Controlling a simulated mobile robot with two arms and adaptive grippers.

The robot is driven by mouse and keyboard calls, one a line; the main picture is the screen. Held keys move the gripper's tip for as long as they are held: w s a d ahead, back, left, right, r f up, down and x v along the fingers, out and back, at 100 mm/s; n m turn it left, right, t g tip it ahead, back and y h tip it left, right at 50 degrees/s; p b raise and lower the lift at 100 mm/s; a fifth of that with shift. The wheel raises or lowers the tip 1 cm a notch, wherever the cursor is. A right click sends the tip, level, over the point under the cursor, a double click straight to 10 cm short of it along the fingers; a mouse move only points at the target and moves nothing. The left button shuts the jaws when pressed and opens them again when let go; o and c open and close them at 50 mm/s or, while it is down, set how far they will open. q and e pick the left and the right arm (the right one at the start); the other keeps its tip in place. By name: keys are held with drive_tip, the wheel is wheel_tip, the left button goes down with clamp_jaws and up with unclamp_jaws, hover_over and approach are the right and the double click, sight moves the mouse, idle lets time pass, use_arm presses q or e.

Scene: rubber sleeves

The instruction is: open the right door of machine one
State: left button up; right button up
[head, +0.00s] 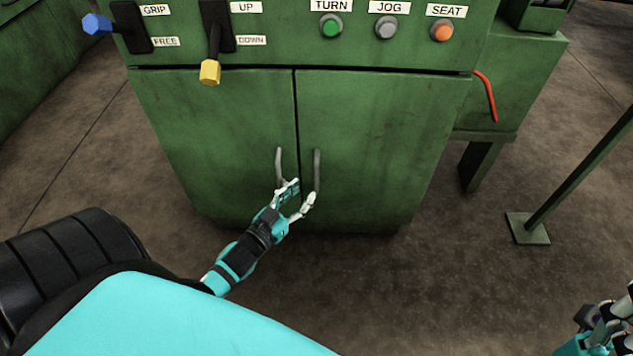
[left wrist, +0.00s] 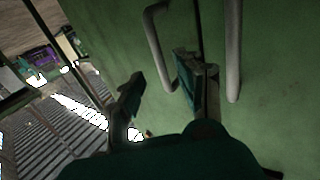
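Machine one is taken to be the green cabinet in front of me. Its right door (head: 375,130) and left door (head: 215,120) look shut, with a dark seam between them. The right door's grey handle (head: 317,168) and the left door's handle (head: 279,160) stand side by side at the seam. My left gripper (head: 299,194) is at the handles' lower ends, its fingers apart. In the left wrist view its fingers (left wrist: 165,85) are spread near two grey bars; contact cannot be told. My right gripper (head: 607,322) is partly cut off at the lower right, away from the doors.
Above the doors are a blue-knobbed lever (head: 97,24), a yellow-knobbed lever (head: 210,71) and green, grey and orange buttons. A red bar (head: 487,95) sticks out at the cabinet's right. A green post (head: 580,175) stands further right. The floor before the doors is clear.

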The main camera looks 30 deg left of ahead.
sight(315, 180)
use_arm(q)
drive_tip(key=w+b, duration=0.1)
drive_tip(key=w, duration=0.6)
drive_tip(key=shift+d+b, duration=0.15)
drive_tip(key=shift+b, duration=0.2)
drive_tip(key=shift+s, duration=0.1)
clamp_jaws()
